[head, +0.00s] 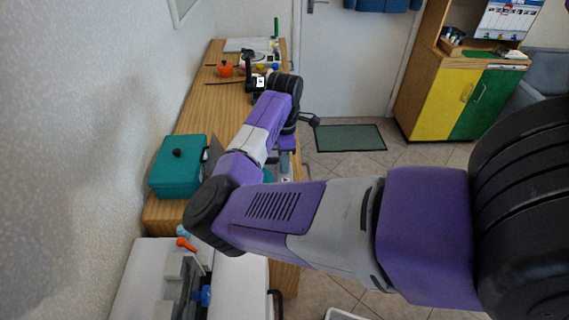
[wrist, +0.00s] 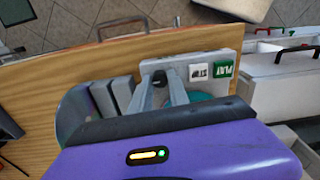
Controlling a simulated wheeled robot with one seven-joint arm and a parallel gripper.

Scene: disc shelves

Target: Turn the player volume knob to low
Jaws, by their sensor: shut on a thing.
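The player shows in the wrist view as a light grey panel (wrist: 228,59) on the wooden table. It carries a green PLAY button (wrist: 224,70) and a white STOP button (wrist: 199,72). A teal round part (wrist: 200,97) shows partly behind my wrist. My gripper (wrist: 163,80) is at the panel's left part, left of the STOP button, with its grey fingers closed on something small. In the head view my arm mostly covers the player and the gripper.
Grey upright blocks (wrist: 115,95) stand left of the fingers. A teal box (head: 178,165) with a black knob stands on the wooden table (head: 195,113). An orange pot (head: 225,69) is farther back. White units (head: 147,275) stand near me; tiled floor is free at right.

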